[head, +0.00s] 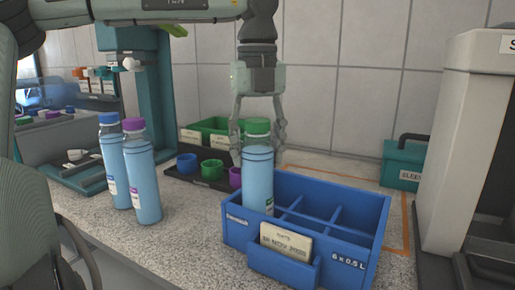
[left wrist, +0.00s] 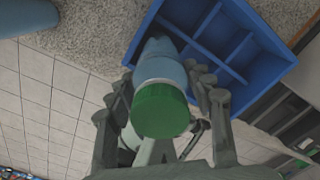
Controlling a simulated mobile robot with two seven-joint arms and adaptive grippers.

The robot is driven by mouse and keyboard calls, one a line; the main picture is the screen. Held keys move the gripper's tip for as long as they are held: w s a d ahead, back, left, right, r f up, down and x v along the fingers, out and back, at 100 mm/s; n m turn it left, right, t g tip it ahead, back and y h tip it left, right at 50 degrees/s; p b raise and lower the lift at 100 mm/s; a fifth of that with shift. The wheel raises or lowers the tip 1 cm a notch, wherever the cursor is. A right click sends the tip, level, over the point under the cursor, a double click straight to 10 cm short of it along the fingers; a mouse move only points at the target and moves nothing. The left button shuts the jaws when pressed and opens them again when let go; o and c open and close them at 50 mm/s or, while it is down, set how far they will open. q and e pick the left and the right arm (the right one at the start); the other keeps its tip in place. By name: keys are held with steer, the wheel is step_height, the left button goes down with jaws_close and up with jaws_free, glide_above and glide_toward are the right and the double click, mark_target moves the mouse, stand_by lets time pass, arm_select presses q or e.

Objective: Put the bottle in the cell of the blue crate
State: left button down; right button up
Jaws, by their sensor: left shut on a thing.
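The bottle (head: 258,176) has light blue contents and a green cap. It stands upright with its lower part behind the front wall of the blue crate (head: 345,262), at the crate's left end. Its base is hidden, so I cannot tell whether it touches the crate floor. My left gripper (head: 258,135) comes down from above and is shut on the bottle near its cap. In the left wrist view the green cap (left wrist: 160,110) sits between the fingers, and the crate's divided cells (left wrist: 220,35) lie beyond it. The other visible cells look empty. My right gripper is not in view.
Two more blue bottles, one purple-capped (head: 142,175) and one blue-capped (head: 112,160), stand left on the counter. A dark tray with coloured cups (head: 211,169) and a green bin (head: 212,127) are behind. A teal box (head: 402,165) and a grey machine (head: 468,140) stand right.

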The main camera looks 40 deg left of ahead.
arm_select(q)
steer(key=c, duration=0.6)
jaws_free()
steer(key=shift+f, duration=0.1)
step_height(320, 180, up, 12)
steer(key=shift+r, duration=0.15)
